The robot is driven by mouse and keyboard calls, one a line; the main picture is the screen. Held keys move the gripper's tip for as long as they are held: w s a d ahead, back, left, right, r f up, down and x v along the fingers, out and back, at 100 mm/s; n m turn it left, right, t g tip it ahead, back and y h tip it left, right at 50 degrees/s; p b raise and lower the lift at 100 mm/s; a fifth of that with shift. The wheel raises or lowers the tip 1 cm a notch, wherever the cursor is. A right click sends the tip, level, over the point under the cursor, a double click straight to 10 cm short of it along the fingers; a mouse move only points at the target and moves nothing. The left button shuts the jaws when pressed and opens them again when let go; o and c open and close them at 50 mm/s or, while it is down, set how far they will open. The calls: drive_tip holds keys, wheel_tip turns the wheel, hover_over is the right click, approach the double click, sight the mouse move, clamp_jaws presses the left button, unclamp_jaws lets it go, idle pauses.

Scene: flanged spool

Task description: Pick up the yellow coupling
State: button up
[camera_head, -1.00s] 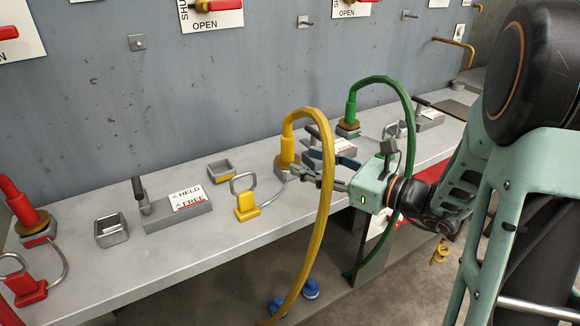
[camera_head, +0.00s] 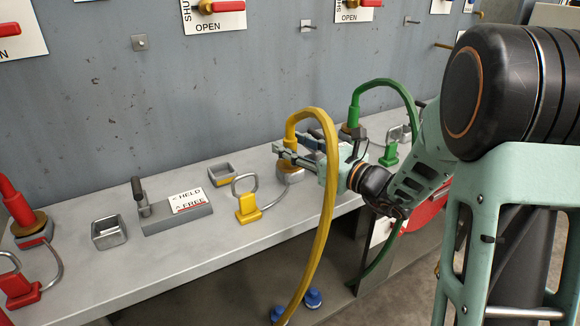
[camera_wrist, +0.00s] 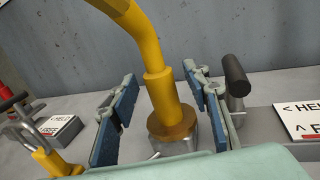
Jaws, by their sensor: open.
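The yellow coupling (camera_head: 291,129) stands upright on the bench, with a yellow hose (camera_head: 325,200) arching from its top and down over the front edge. In the wrist view the coupling (camera_wrist: 160,88) rises between my two blue-padded fingers from a brass collar (camera_wrist: 173,124) on a grey metal socket. My gripper (camera_head: 290,146) is open around it; it also shows in the wrist view (camera_wrist: 160,80). Gaps show on both sides of the coupling in the wrist view.
A yellow shackled piece (camera_head: 248,204) is tethered by a cable left of the socket. A lever block with a HELD/FREE label (camera_head: 178,214) and an empty square socket (camera_head: 110,231) stand farther left. The green coupling (camera_head: 354,112) is behind right. The grey wall backs the bench (camera_head: 190,262).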

drive_tip(key=shift+w+a, duration=0.2)
drive_tip(key=shift+a, duration=0.05)
drive_tip(key=shift+c, duration=0.7)
clamp_jaws()
drive_tip(key=shift+r, duration=0.1)
